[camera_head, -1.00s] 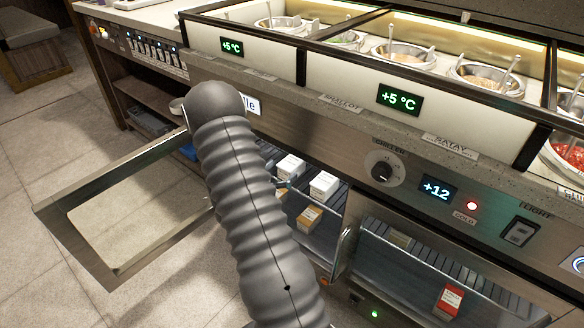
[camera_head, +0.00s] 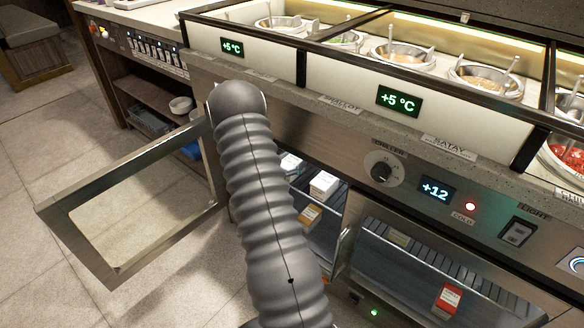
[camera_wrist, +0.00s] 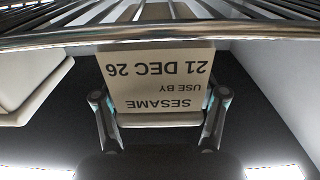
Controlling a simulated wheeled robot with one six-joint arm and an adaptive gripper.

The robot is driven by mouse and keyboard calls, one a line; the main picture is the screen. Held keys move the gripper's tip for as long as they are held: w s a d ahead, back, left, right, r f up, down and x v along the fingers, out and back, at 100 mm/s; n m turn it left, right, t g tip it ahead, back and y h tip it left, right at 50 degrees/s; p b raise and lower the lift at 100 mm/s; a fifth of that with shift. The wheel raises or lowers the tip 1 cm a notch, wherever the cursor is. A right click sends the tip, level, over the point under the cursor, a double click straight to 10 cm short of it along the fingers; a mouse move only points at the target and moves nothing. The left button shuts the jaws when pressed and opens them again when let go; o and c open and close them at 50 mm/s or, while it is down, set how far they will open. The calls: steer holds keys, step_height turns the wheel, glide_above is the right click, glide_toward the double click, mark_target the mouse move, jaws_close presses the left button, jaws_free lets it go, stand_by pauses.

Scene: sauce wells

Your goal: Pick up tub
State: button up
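A tub (camera_wrist: 160,75) with a tan label reading "SESAME, USE BY 21 DEC 26" upside down is in the middle of the wrist view. My gripper (camera_wrist: 160,105) has its two fingers spread wide, one at each side edge of this tub. I see no clear grip; whether the pads touch its sides is hard to tell. In the head view my arm hides the gripper, and I cannot tell which tub there is the sesame one. Boxy tubs show in the open chiller: a white one (camera_head: 324,184) and one with an orange label (camera_head: 310,216).
A wire shelf rail (camera_wrist: 140,34) crosses the top of the wrist view, close to the tub. Another pale tub (camera_wrist: 25,95) is at the left. The open glass door (camera_head: 140,205) stands left of my arm. The counter (camera_head: 350,110) overhangs the chiller.

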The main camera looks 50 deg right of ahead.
mark_target(292, 160)
steer(key=c, duration=0.7)
steer(key=shift+c, duration=0.2)
steer(key=shift+r, duration=0.1)
steer(key=shift+r, duration=0.45)
step_height(292, 160, up, 3)
steer(key=shift+f, duration=0.1)
steer(key=a, duration=0.6)
steer(key=s+a+b, duration=0.1)
steer(key=a, duration=1.1)
steer(key=shift+s+f, duration=0.15)
steer(key=shift+s, duration=0.1)
steer(key=shift+c, duration=0.2)
